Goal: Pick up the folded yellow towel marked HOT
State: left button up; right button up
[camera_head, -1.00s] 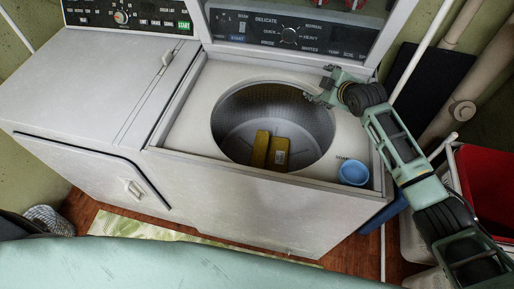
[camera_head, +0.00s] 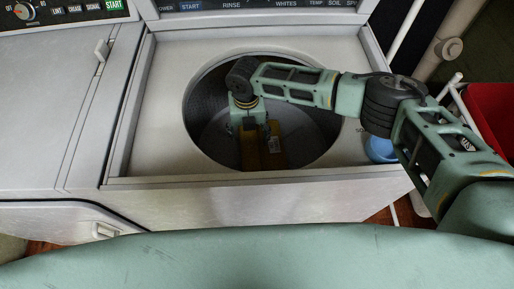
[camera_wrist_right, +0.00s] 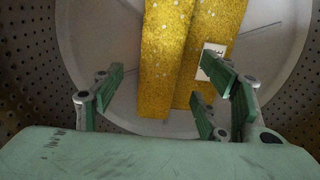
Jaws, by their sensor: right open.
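Two yellow folded cloths (camera_head: 272,158), or two parts of one, lie side by side at the bottom of the washer drum. In the right wrist view, the left strip (camera_wrist_right: 165,55) is longer and the right strip (camera_wrist_right: 215,25) bears a small white label (camera_wrist_right: 211,60). Its writing is too small to read. My right gripper (camera_head: 254,132) reaches down inside the drum, its fingers open and empty. In the wrist view its fingers (camera_wrist_right: 160,82) stand on either side of the yellow strips' near ends. I cannot tell the height left above them. My left gripper is not in view.
The drum's round rim (camera_head: 195,140) surrounds my right gripper. A blue cup (camera_head: 380,150) sits on the washer top at right, partly behind my arm. A dryer (camera_head: 50,130) stands at left. A red bin (camera_head: 495,110) is at far right.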

aim_at(249, 142)
notch_tip(249, 142, down, 4)
jog(key=b, duration=0.2)
jog(key=shift+f+b, duration=0.1)
jog(key=shift+b, duration=0.3)
jog(key=shift+f, duration=0.4)
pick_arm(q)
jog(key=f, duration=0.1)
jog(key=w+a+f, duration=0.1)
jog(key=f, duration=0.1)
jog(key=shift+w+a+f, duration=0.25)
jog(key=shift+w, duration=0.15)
pick_arm(e)
jog(key=shift+r, duration=0.1)
jog(key=shift+c, duration=0.8)
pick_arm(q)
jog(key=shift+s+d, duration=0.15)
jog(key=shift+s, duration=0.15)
pick_arm(e)
jog(key=c, duration=1.2)
